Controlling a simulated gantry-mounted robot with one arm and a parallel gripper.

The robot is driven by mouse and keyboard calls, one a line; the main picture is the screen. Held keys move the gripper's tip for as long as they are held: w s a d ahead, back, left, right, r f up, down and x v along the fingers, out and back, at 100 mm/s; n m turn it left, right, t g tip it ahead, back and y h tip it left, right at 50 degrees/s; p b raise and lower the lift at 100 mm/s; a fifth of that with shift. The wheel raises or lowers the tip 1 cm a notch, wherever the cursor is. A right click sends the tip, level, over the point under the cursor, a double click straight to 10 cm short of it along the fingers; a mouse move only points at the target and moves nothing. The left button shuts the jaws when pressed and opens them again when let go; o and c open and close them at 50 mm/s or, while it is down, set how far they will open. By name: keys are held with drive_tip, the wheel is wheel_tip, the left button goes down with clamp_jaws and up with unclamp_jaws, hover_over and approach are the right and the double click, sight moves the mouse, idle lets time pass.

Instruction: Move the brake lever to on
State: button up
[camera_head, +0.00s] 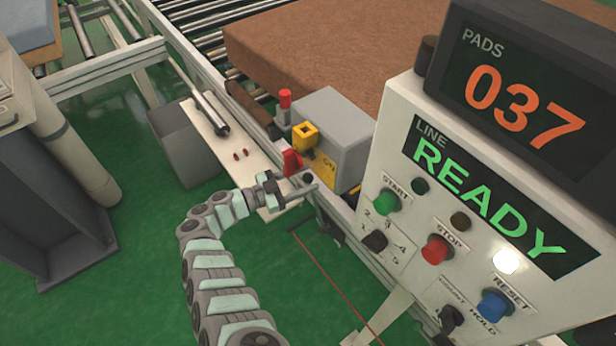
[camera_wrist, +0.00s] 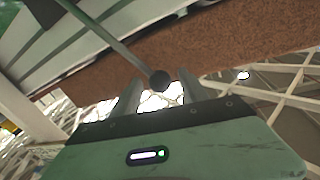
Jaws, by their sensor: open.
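The brake lever shows in the wrist view as a rod from the upper left ending in a dark ball knob (camera_wrist: 160,80). In the head view a dark knob (camera_head: 308,177) shows at my fingertips, beside a yellow plate (camera_head: 322,170) with partly hidden "ON" lettering. My gripper (camera_head: 292,190) is open at the conveyor's side. In the wrist view the knob appears between the tips of my gripper's two fingers (camera_wrist: 159,88). I cannot tell whether they touch it. Much of the rod is hidden in the head view.
A control panel (camera_head: 400,150) reading "READY" and "037" stands close on the right. A grey box (camera_head: 335,125), a yellow block (camera_head: 305,134) and a red part (camera_head: 291,162) sit near the knob. A brown mattress (camera_head: 330,50) lies behind. Green floor (camera_head: 130,260) is open on the left.

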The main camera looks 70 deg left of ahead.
drive_tip(key=shift+w, duration=0.65)
drive_tip(key=shift+c, duration=0.4)
clamp_jaws()
idle(0.5)
